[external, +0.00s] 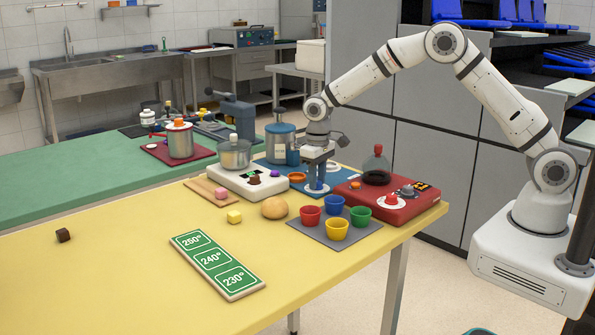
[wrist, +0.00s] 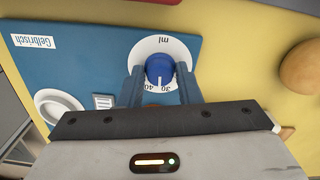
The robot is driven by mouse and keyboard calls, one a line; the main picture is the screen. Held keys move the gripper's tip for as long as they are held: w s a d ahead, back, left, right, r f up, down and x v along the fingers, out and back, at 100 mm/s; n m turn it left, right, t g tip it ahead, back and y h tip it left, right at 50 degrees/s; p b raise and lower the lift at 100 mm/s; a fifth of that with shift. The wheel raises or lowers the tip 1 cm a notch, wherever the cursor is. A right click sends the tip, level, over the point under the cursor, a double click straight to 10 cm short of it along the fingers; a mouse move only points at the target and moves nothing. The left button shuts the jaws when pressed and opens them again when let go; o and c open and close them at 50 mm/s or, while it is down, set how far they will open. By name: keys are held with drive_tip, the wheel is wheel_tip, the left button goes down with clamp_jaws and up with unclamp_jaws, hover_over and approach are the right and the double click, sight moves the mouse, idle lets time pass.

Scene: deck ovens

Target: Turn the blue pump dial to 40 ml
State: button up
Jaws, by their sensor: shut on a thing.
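The blue pump dial (wrist: 159,67) sits on a white scale ring (wrist: 178,47) on a blue panel (wrist: 85,65) in the wrist view. The ring reads "ml" on its far side, and 30 and 40 show on the side nearest my gripper. A pale mark on the dial points toward the gap between 40 and 30; its exact reading is hard to tell. My gripper (wrist: 161,85) is shut on the dial, one finger on each side. In the external view my gripper (external: 317,186) points straight down over the white ring, and its fingers hide most of the dial.
A red scale-like unit (external: 410,205) stands close right of my gripper. Coloured cups on a grey mat (external: 318,232) stand in front. A blue-grey canister (external: 280,143) and a white unit (external: 232,183) stand left. The yellow table's (external: 130,250) front left is mostly clear.

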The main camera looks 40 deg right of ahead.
drive_tip(key=shift+m+b, duration=0.3)
drive_tip(key=shift+m, duration=2)
drive_tip(key=o, duration=1)
drive_tip(key=shift+c, duration=0.2)
drive_tip(key=shift+r, duration=0.15)
wheel_tip(320, 180, up, 7)
drive_tip(key=shift+r, duration=0.3)
